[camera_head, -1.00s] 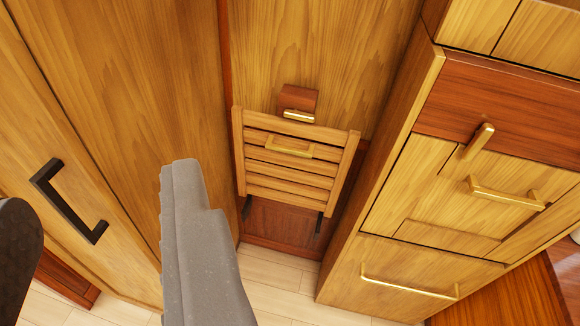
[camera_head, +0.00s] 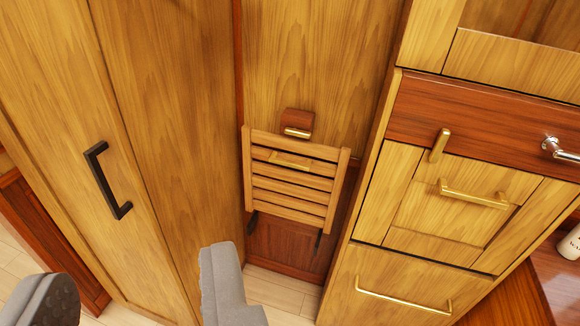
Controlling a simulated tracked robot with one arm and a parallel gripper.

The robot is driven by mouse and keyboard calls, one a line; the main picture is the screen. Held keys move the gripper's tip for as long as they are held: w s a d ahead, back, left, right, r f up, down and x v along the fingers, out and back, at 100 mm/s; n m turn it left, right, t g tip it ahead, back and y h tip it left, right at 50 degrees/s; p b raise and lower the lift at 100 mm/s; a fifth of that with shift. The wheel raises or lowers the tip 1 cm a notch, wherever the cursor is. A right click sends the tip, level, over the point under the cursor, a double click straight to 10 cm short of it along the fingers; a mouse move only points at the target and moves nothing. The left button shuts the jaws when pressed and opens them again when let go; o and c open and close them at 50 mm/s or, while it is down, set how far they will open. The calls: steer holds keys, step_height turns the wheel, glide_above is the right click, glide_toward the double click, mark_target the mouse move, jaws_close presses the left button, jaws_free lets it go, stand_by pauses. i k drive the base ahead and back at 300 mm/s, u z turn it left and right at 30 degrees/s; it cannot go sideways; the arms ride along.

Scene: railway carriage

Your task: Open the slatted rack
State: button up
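The slatted rack (camera_head: 290,190) is a light wooden frame with several horizontal slats. It is folded up against the wooden wall in the recess between the tall panels and the cabinet.
A cabinet (camera_head: 440,200) with brass handles and a brass latch (camera_head: 440,145) stands right of the rack. A panel with a black handle (camera_head: 107,181) is on the left. A white cylindrical item (camera_head: 569,242) is at the right edge. Pale floor shows below the rack.

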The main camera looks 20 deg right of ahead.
mark_target(249, 135)
steer(key=z, duration=0.15)
steer(key=i, duration=1)
steer(key=z, duration=0.4)
